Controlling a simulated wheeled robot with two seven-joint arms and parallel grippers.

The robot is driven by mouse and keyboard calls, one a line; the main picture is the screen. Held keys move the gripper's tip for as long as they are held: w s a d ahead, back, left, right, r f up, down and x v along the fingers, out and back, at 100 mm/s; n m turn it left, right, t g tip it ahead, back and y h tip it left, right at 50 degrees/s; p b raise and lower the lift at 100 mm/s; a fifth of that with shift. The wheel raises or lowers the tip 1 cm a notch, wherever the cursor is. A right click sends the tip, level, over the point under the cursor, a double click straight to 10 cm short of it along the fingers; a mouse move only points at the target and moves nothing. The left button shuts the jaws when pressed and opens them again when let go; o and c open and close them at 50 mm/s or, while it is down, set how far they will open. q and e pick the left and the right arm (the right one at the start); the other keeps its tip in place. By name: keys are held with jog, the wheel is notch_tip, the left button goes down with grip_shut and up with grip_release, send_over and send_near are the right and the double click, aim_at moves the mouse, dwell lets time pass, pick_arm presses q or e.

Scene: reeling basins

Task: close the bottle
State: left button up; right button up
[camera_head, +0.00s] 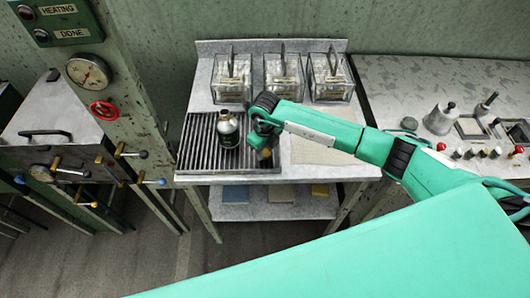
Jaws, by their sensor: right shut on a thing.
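A small metallic bottle (229,131) with a pale label stands upright on the slatted drain rack, at the left of the metal bench. My right arm reaches in from the right. Its dark gripper (264,146) points down just right of the bottle, apart from the bottle's neck as far as I can tell. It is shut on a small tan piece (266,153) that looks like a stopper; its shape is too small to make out. The bottle's neck (224,113) shows no clear stopper. My left gripper is out of view.
Several clear boxes with upright handles (283,76) line the back of the bench (200,100). A pale mat (318,152) lies right of the rack. A control panel (470,150) stands at the right, and a post with a gauge (88,72) at the left.

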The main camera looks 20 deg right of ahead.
aim_at(268, 155)
jog(key=shift+r, duration=0.1)
jog(key=shift+r, duration=0.55)
notch_tip(268, 155, up, 19)
jog(key=b, duration=0.5)
jog(key=shift+f, duration=0.15)
jog(key=s+d+f+n, duration=0.2)
jog(key=s+f+n, duration=0.2)
jog(key=n, duration=1.1)
jog(key=s+d+f+n, duration=0.2)
jog(key=s+f+n, duration=0.2)
jog(key=s+n, duration=0.4)
jog(key=n, duration=0.7)
jog(key=shift+d+f, duration=0.3)
jog(key=shift+d, duration=0.1)
